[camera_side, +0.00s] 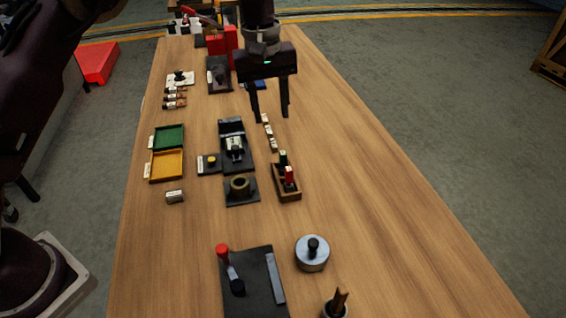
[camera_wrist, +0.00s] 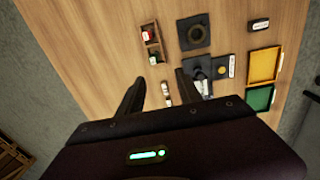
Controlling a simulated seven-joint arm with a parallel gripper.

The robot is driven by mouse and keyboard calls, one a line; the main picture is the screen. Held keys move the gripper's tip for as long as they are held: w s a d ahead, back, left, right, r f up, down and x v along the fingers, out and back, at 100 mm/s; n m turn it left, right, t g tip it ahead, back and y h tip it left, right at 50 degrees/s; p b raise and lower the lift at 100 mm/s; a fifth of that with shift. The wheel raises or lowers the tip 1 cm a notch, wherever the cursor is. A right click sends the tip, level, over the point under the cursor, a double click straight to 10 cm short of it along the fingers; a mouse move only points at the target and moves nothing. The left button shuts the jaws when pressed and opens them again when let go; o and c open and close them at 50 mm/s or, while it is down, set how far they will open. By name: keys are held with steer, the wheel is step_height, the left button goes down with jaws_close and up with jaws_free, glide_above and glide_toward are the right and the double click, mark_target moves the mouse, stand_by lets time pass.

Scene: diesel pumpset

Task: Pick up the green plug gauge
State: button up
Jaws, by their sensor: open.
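The green plug gauge (camera_side: 283,158) stands upright in the far end of a small wooden rack (camera_side: 289,195). A red plug gauge (camera_side: 289,176) stands beside it in the near end. My gripper (camera_side: 270,114) is open and empty, pointing down above the table, beyond the rack in the side view. In the wrist view my gripper (camera_wrist: 160,78) has its fingers apart below the rack (camera_wrist: 144,28). There the green gauge (camera_wrist: 153,59) shows just past the fingertips and the red one (camera_wrist: 147,36) farther up.
Small labelled blocks (camera_side: 269,137) lie in a row just beyond the rack. A black fixture with a ring (camera_side: 240,185) is close on its left. Green (camera_side: 169,138) and yellow (camera_side: 167,165) trays lie farther left. The table right of the rack is clear.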

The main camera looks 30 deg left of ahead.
glide_above(283, 153)
steer(key=shift+y, duration=0.3)
steer(key=f, duration=0.7)
steer(key=shift+w+d, duration=0.25)
steer(key=shift+w, duration=0.1)
steer(key=f, duration=0.5)
steer(key=shift+s+a+f, duration=0.15)
steer(key=shift+s+a, duration=0.1)
steer(key=shift+s, duration=0.15)
steer(key=shift+f, duration=0.5)
jaws_close()
